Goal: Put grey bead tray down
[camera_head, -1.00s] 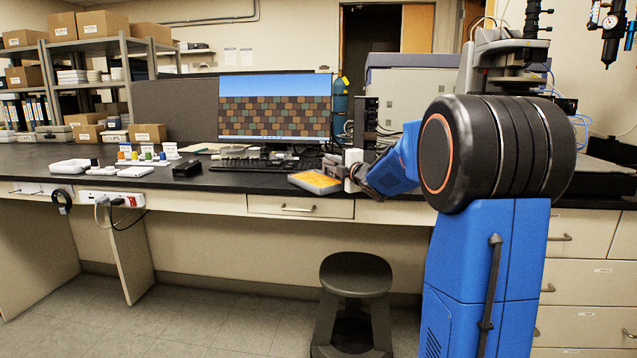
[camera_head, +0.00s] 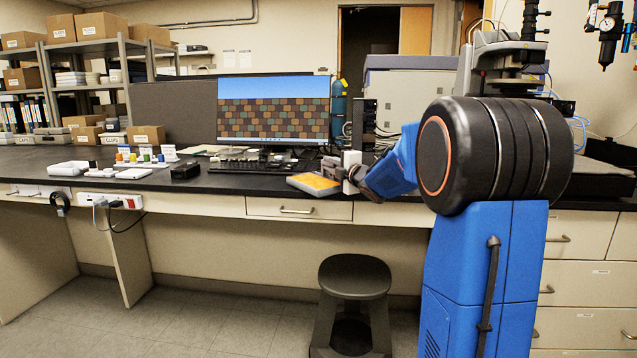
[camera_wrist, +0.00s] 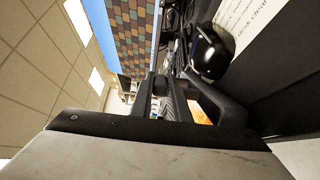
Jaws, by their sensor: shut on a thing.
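The grey bead tray (camera_head: 296,181) shows in the head view at the front edge of the bench, with a grey rim and an orange-yellow inside. My gripper (camera_head: 333,170) is at its right end and is shut on it. The tray looks roughly level, close to the bench top; I cannot tell whether it touches. In the wrist view my gripper (camera_wrist: 165,100) fills the middle, and only a small orange patch of the tray's inside shows past a finger. The grip contact itself is hidden.
A keyboard (camera_head: 240,164) and monitor (camera_head: 273,110) stand behind the tray. A black box (camera_head: 186,170), small coloured-cap bottles and white trays (camera_head: 68,168) stand to the left. A stool (camera_head: 354,280) stands below.

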